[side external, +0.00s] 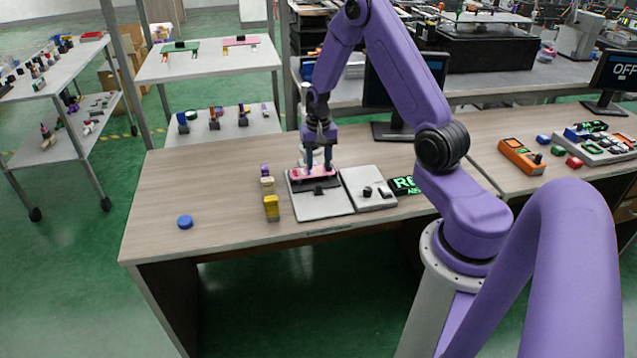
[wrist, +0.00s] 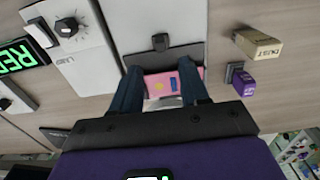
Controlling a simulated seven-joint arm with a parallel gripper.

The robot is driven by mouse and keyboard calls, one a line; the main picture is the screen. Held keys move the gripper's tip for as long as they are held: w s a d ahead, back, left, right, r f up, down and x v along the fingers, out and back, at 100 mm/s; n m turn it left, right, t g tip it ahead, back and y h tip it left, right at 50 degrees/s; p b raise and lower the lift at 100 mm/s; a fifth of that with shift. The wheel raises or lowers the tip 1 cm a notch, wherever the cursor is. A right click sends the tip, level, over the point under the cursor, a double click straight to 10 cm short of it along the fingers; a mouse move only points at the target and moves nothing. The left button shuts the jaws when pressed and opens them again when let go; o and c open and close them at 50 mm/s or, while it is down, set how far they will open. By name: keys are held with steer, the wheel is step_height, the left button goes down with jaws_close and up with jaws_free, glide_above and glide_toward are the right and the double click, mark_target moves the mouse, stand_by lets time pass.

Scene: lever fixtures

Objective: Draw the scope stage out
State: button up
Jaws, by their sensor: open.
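The scope stage looks like a dark plate (side external: 303,186) on a light grey base (side external: 325,207), with a small black handle (side external: 318,189) at its front. In the wrist view the dark plate (wrist: 180,57) and its handle (wrist: 160,41) lie just beyond my fingertips. A pink board (side external: 298,173) rests on the stage; it shows between my fingers in the wrist view (wrist: 188,80). My gripper (side external: 318,170) is open, fingers pointing down over the pink board. The handle is outside the fingers. Whether the fingertips touch the board or plate, I cannot tell.
A grey panel (side external: 357,180) with black knobs adjoins the base, beside a green-lit display (side external: 403,185). Purple (side external: 264,170), cream (side external: 267,185) and yellow (side external: 271,208) blocks stand left of the base. A blue disc (side external: 185,222) lies farther left. The table front is clear.

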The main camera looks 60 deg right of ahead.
mark_target(318, 185)
step_height(318, 185, down, 8)
steer(key=shift+f, duration=0.25)
jaws_close()
stand_by(0.3)
